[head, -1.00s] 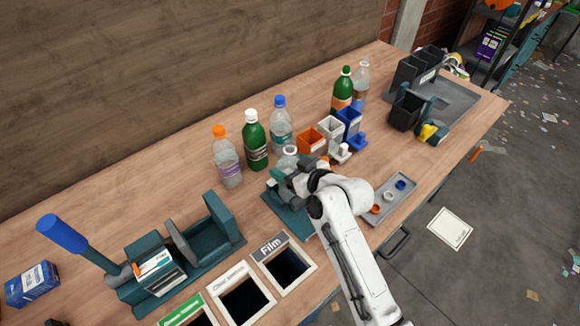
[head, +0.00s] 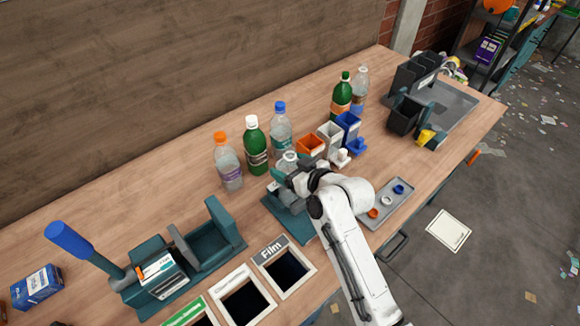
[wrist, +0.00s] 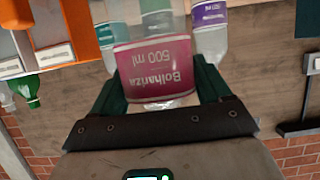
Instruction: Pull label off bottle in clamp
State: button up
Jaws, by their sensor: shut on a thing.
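A clear bottle (head: 287,161) stands upright at the teal clamp (head: 299,229) near the bench's front. In the wrist view, which is upside down, the bottle (wrist: 124,12) carries a pink label (wrist: 155,66) reading "Bolhariza 500 ml". My gripper (head: 284,182) is at the bottle from the front right. Its teal fingers (wrist: 162,90) lie on both sides of the bottle at label height, shut on the labelled part. The label still wraps the visible face. My gripper hides the lower bottle and the clamp's jaws in the head view.
Capped bottles stand behind: orange-capped (head: 229,167), green (head: 255,148) and blue-capped (head: 280,132). Small orange (head: 311,146), white and blue bins are to the right. A tray of caps (head: 400,203) lies right of my arm. The Film opening (head: 301,265) is at the front left.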

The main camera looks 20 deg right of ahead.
aim_at(290, 150)
jog(key=shift+r+p, duration=0.9)
jog(key=shift+r, duration=0.5)
jog(key=shift+r, duration=2.45)
jog(key=shift+r, duration=0.1)
jog(key=shift+r, duration=2.4)
